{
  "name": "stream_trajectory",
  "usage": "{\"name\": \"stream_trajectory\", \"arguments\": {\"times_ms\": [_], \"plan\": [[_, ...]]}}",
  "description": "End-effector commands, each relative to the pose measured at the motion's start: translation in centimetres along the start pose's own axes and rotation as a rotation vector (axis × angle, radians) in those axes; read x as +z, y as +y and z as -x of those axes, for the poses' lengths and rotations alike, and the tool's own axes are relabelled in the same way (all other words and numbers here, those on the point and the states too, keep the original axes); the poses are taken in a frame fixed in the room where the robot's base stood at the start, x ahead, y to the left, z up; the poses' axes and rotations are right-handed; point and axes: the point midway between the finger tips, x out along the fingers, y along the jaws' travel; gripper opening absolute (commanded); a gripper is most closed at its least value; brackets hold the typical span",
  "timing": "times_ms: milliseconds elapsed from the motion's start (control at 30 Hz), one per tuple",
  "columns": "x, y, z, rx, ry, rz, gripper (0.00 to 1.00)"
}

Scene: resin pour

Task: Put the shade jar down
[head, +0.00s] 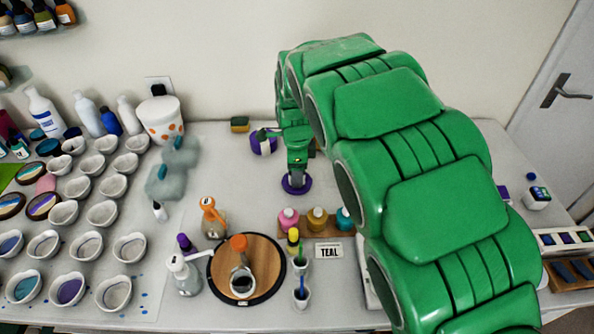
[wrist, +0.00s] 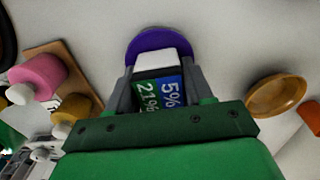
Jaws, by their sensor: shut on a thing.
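My gripper (head: 297,166) points down over the back middle of the white table. Its grey jaws (wrist: 155,85) are shut on the shade jar, which shows a pale block-shaped part (wrist: 160,62) between them. A round purple part (wrist: 145,44) shows beyond this block. In the head view the purple round (head: 296,186) lies just under the fingertips, low at the tabletop; I cannot tell whether it touches. A patch with green and blue numerals (wrist: 158,94) shows between the jaws. The jaws hide much of the jar.
A wooden rack (wrist: 55,55) holds pink (head: 288,219), yellow (head: 317,218) and teal jars, behind a TEAL card (head: 328,252). A tan dish (wrist: 277,94) is at the right of the wrist view. A sponge (head: 240,124) lies behind left.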

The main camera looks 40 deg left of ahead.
Motion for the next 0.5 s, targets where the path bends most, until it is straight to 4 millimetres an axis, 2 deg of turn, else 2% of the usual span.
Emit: {"name": "stream_trajectory", "arguments": {"times_ms": [300, 333, 467, 500], "plan": [[-0.04, 0.0, -0.24, 0.0, 0.0, -0.001, 0.18], [-0.04, 0.01, -0.22, 0.0, 0.0, -0.001, 0.56], [-0.03, 0.01, -0.19, 0.0, 0.0, -0.001, 0.76], [-0.03, 0.01, -0.19, 0.0, 0.0, -0.001, 0.77]]}}
